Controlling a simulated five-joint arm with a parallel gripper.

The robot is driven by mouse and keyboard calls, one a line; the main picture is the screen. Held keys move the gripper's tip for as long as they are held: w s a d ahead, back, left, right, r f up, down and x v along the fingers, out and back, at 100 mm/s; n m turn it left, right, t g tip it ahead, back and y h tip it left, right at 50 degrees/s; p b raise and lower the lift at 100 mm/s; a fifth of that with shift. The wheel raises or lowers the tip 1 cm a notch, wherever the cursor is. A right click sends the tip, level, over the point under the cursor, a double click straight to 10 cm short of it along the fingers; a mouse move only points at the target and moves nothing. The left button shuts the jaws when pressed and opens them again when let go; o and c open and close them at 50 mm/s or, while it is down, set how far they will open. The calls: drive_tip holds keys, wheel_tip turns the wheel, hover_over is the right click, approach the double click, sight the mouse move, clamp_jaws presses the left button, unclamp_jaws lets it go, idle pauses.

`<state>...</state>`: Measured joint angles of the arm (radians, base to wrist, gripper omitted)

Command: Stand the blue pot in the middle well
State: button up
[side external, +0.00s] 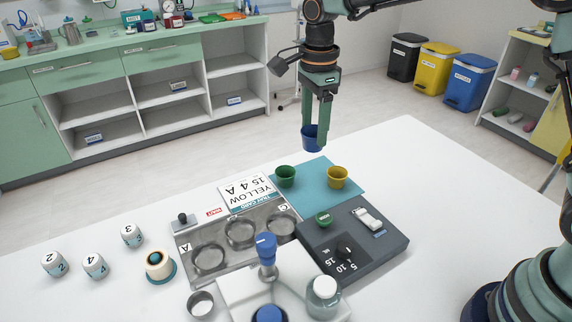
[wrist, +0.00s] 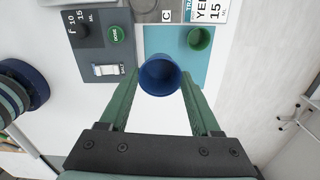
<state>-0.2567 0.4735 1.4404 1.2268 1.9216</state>
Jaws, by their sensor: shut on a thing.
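My gripper (side external: 315,122) is shut on the blue pot (side external: 312,139), held upright in the air over the far side of the table. In the wrist view the blue pot (wrist: 159,75) sits between the two fingertips, its open mouth facing the camera and looking empty. The grey metal tray (side external: 184,246) has three round wells in a row, with A and C marked at its ends. The middle well (side external: 241,232) looks empty. It lies nearer the side camera and left of my gripper.
A green pot (side external: 285,176) and a yellow pot (side external: 337,177) stand on the teal mat (side external: 312,205) by the tray. A dark device (side external: 376,246) adjoins the tray on the right. A blue-topped stamp-like item (side external: 267,250) rises close in front. A card (side external: 246,192) lies behind the tray.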

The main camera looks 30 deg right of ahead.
wheel_tip(320, 180, up, 3)
drive_tip(key=shift+f, duration=0.15)
drive_tip(key=shift+a+r, duration=0.15)
drive_tip(key=shift+r, duration=0.05)
drive_tip(key=shift+s+a+f+n, duration=0.1)
drive_tip(key=shift+a+f+n, duration=0.65)
drive_tip(key=shift+a+f, duration=2.2)
drive_tip(key=shift+s+a+f+n, duration=0.1)
drive_tip(key=shift+a+f+n, duration=0.7)
drive_tip(key=shift+a+f, duration=2.15)
drive_tip(key=shift+s+a+f+n, duration=0.1)
drive_tip(key=shift+a+f+n, duration=0.65)
drive_tip(key=shift+a+f, duration=2.2)
drive_tip(key=shift+f, duration=0.6)
drive_tip(key=o, duration=1)
drive_tip(key=shift+o, duration=0.2)
drive_tip(key=shift+r, duration=0.15)
